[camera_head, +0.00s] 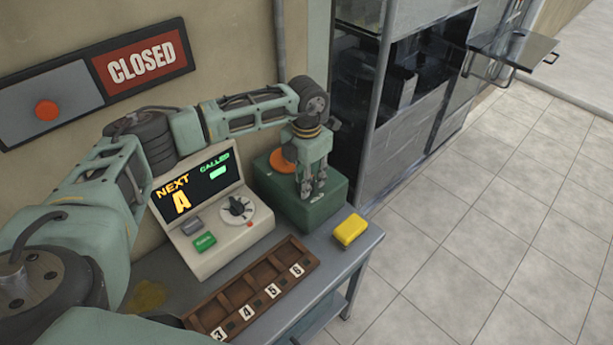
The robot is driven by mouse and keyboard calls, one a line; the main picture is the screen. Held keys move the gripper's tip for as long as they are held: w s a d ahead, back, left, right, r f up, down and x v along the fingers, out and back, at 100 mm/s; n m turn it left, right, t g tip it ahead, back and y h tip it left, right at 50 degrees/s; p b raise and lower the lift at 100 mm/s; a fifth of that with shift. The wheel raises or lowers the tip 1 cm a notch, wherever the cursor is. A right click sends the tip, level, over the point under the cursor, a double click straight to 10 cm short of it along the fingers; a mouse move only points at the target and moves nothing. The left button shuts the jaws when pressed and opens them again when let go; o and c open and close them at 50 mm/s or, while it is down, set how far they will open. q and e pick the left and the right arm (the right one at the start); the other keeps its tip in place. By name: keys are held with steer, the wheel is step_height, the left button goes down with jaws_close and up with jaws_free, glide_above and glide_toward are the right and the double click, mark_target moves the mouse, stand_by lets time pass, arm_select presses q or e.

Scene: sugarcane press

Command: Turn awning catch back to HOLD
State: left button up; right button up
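I cannot pick out an awning catch or a HOLD label in the head view. My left gripper (312,188) points down over the dark green box (325,208) on the table. An orange disc (284,160) on that box shows partly behind the gripper. The fingers look near the box top; I cannot tell whether they touch it or are open. Left of the box, a beige console (205,253) has a black knob (237,207) on a pale dial, a green button (203,243) and a screen (190,190) reading NEXT A and CALLED. My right gripper is not in view.
A yellow block (350,230) sits at the table's (356,252) right edge. A brown numbered tray (252,289) lies in front of the console. A CLOSED sign (140,60) with a sliding grey panel and red knob hangs on the wall. A dark cabinet (400,150) stands behind; tiled floor is clear at right.

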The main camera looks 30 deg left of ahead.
arm_select(q)
steer(key=shift+c, duration=0.2)
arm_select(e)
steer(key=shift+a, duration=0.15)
arm_select(q)
steer(key=c, duration=0.4)
jaws_close()
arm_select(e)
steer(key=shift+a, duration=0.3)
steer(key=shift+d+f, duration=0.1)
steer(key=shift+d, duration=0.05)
